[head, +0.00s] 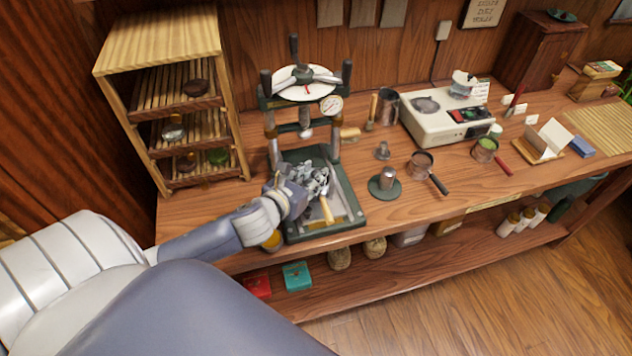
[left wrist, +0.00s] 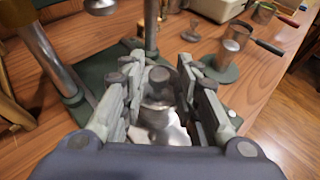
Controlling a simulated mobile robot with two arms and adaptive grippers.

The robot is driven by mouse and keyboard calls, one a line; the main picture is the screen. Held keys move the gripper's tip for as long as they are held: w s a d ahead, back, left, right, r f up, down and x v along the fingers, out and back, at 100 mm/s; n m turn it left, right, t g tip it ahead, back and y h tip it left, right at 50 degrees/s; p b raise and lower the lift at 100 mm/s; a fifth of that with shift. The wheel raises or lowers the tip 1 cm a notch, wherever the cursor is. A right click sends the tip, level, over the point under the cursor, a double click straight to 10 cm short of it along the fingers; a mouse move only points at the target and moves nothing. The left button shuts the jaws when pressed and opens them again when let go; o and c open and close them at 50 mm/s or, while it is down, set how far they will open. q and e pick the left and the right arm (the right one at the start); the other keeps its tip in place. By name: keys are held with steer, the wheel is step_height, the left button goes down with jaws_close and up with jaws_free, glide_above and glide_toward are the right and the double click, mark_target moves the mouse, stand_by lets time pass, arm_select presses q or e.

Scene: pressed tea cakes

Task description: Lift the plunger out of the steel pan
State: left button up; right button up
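My left gripper (head: 308,180) is over the base of the dark green press and hides much of what stands there. In the left wrist view its fingers (left wrist: 162,85) are apart, one on each side of a grey metal plunger knob (left wrist: 160,76). Small gaps seem to show between knob and fingers. Below the knob is shiny steel (left wrist: 168,130), apparently the steel pan, mostly hidden. A light wooden handle (head: 327,209) sticks out toward the front of the press base. My right gripper is not in view.
The press (head: 347,75) has metal posts close around my left gripper, and a gauge. To the right stand a steel cylinder on a green disc (head: 387,180), a dark-handled pan (head: 420,164) and a scale-like white device (head: 447,115). A slatted wooden rack (head: 160,45) stands left.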

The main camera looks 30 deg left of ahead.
arm_select(q)
steer(key=shift+f+x, duration=0.25)
steer(key=shift+x, duration=1.15)
steer(key=shift+s, duration=0.15)
jaws_close()
